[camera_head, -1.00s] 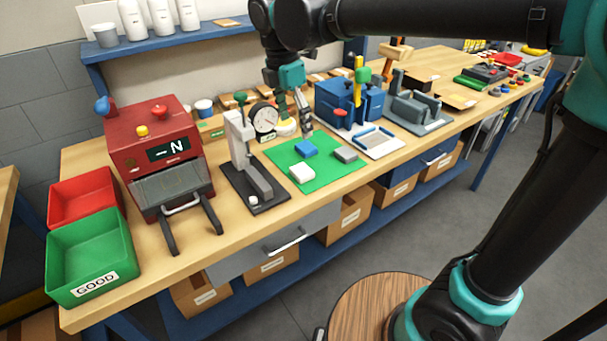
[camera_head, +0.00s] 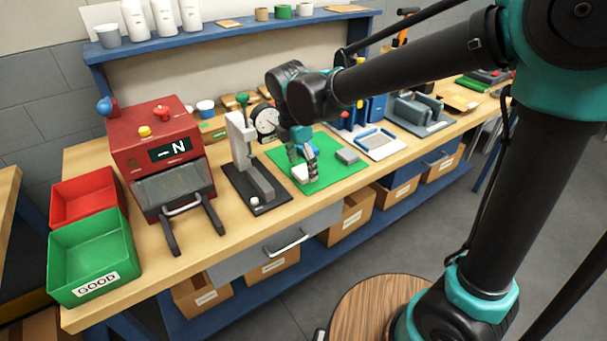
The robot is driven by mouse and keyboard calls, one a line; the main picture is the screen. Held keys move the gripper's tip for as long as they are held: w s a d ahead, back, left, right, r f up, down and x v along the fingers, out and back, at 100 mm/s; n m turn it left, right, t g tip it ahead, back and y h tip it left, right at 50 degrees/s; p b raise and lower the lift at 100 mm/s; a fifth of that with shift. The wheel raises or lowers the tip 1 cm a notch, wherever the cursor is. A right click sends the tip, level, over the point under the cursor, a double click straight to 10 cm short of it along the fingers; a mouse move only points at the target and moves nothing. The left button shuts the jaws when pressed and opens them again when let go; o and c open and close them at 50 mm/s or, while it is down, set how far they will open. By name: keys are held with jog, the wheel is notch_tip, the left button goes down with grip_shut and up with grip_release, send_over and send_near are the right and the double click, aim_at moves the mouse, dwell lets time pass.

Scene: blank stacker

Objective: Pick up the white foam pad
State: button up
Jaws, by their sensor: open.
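The white foam pad (camera_head: 299,174) lies on the green mat (camera_head: 337,172), near its front left part, and is partly covered by my gripper. My gripper (camera_head: 304,167) points down over the pad, its fingers open and close to it. I cannot tell whether the fingers touch the pad or straddle it. A grey pad (camera_head: 347,156) lies on the mat to the right. A blue pad (camera_head: 309,151) is mostly hidden behind my fingers.
A press with a dark base (camera_head: 257,190) stands just left of the mat, with a dial gauge (camera_head: 265,120) behind. A red machine (camera_head: 158,160) and red (camera_head: 85,198) and green (camera_head: 95,256) bins are farther left. A white tray (camera_head: 376,142) lies right of the mat.

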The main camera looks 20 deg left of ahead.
jog(key=shift+f, duration=0.65)
jog(key=shift+c, duration=0.6)
jog(key=c, duration=0.7)
jog(key=shift+r, duration=0.1)
jog(key=shift+c, duration=0.2)
